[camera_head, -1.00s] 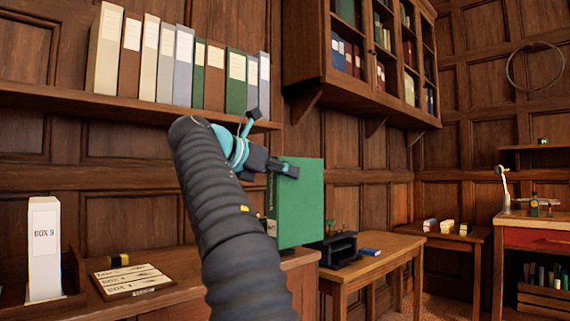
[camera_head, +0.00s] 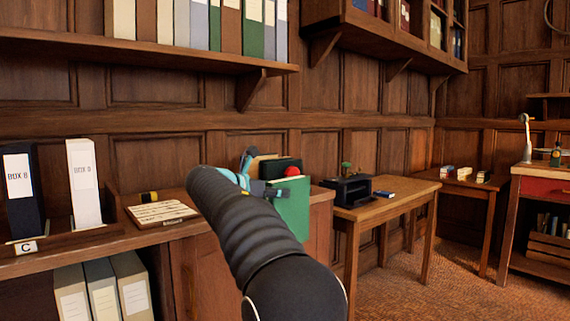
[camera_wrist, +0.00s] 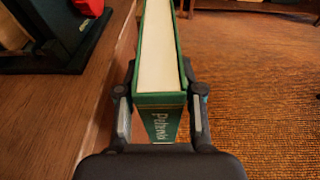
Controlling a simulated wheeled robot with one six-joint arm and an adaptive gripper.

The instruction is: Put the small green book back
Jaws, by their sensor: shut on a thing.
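My gripper (camera_wrist: 160,115) is shut on a green book (camera_wrist: 157,98), one finger on each side of it. In the wrist view I see the book's green end with gold lettering, partly readable, and its pale page edges. In the head view the green book (camera_head: 292,210) hangs by the front of the wooden cabinet, partly behind my arm. In the wrist view it is beside the cabinet's edge, with the carpet on its other side.
A black organiser (camera_head: 350,190) and a blue book (camera_head: 384,195) are on the side table (camera_head: 400,208). The carpet (camera_head: 460,265) is clear at right.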

